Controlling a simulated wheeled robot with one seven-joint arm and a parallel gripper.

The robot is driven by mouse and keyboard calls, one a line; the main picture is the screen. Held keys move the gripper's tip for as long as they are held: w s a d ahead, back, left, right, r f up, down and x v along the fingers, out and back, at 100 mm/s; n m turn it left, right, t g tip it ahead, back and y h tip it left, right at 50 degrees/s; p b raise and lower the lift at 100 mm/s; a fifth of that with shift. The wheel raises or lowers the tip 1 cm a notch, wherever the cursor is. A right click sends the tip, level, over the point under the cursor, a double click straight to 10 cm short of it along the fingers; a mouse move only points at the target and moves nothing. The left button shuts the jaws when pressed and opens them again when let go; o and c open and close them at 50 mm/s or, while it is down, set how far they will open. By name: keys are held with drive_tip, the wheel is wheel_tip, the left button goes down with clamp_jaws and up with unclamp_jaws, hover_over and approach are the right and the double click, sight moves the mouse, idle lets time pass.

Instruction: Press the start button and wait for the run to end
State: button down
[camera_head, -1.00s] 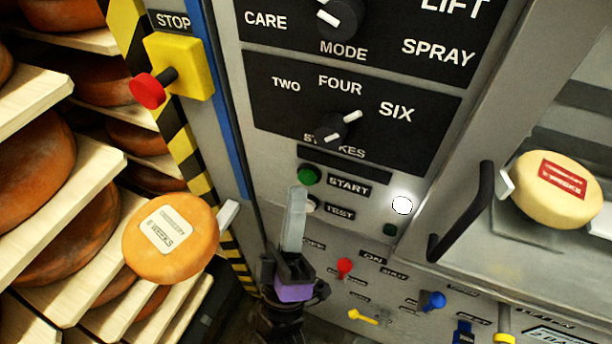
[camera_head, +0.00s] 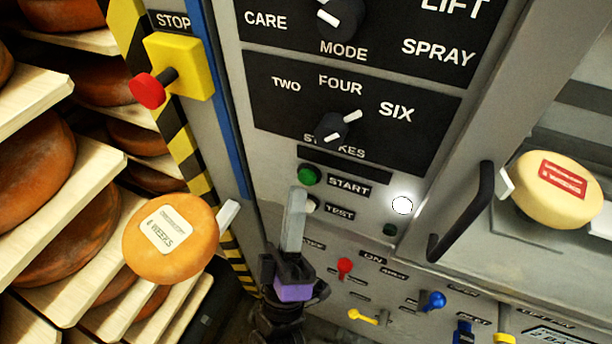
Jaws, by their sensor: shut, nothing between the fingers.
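The green start button (camera_head: 308,174) sits on the grey panel, left of the START label (camera_head: 349,186). The pale test button (camera_head: 313,205) is just below it and partly hidden by my gripper. My gripper (camera_head: 298,195) is shut and empty. Its fingertips show just below the start button in the picture, a little to its left. I cannot tell whether they touch the panel. A white lamp (camera_head: 402,205) is lit to the right, and a small dark green one (camera_head: 389,229) below it looks unlit.
A red stop button (camera_head: 148,91) on a yellow box stands at the upper left. The strokes knob (camera_head: 333,126) is above the start button. A black handle (camera_head: 464,213) sticks out at the right. Small red, yellow and blue levers are below. Shelves of cheese wheels (camera_head: 170,238) fill the left.

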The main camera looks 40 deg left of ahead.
drive_tip(key=shift+w, duration=0.1)
drive_tip(key=shift+w+a, duration=0.1)
drive_tip(key=shift+w, duration=0.2)
